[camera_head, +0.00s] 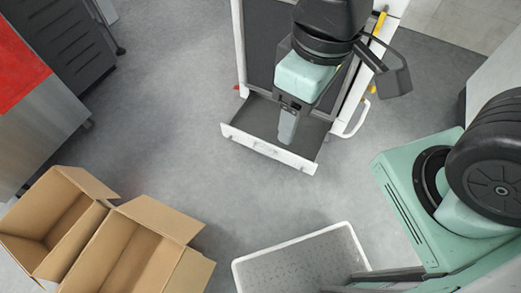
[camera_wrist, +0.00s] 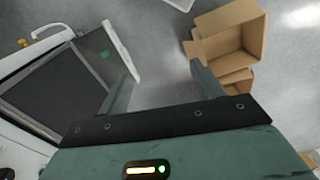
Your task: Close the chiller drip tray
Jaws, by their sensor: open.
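The chiller drip tray (camera_head: 255,113) is pulled out at the foot of the chiller (camera_head: 262,40). It is a dark shallow tray with a white front panel (camera_head: 265,146). In the wrist view the tray (camera_wrist: 95,50) lies at the upper left, its white front panel (camera_wrist: 121,52) slanting down to my left finger. My gripper (camera_head: 287,130) is over the tray near its front in the head view, partly hidden by my arm. In the wrist view my gripper (camera_wrist: 163,68) is open, with nothing between the fingers. I cannot tell whether the left finger touches the tray.
Two open cardboard boxes (camera_head: 128,254) stand at the lower left; they also show in the wrist view (camera_wrist: 232,45). A white perforated bin (camera_head: 300,263) stands at the bottom. A white curved handle (camera_head: 355,122) is right of the tray. The grey floor in front of the tray is clear.

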